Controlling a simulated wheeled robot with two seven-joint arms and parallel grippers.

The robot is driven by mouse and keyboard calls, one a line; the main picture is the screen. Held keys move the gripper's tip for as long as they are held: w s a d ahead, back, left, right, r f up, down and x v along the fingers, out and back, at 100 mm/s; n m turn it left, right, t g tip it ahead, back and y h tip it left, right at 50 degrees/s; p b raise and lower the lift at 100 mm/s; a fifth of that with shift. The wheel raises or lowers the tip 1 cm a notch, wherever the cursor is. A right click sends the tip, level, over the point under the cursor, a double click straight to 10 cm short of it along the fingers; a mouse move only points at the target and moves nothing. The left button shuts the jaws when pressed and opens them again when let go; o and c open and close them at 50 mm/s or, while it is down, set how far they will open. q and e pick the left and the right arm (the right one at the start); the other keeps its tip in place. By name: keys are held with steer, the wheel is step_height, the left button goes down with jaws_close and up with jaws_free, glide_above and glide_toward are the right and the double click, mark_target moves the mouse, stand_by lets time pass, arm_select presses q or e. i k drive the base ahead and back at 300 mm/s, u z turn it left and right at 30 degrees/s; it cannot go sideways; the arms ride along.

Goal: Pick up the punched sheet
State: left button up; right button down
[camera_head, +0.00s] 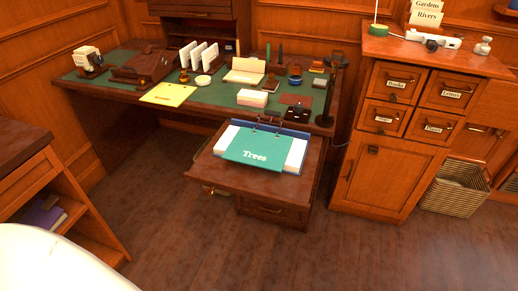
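A yellow sheet (168,94) lies flat at the front edge of the desk, left of its middle; punched holes are too small to make out. A teal sheet marked "Trees" (254,146) lies over white pages in an open blue ring binder (297,135). The binder rests on a pulled-out wooden surface (225,174) below the desk's right end. I cannot tell from the picture which sheet is the punched one. Neither of my grippers is in view.
The green-topped desk (120,86) carries a white card stack (252,98), upright white cards, stamps and boxes. A drawer cabinet (385,150) stands right, a wicker basket (455,188) beside it. A shelf unit (60,200) stands left. The floor in front is clear.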

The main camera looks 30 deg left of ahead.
mark_target(173, 96)
steer(key=u, duration=1.65)
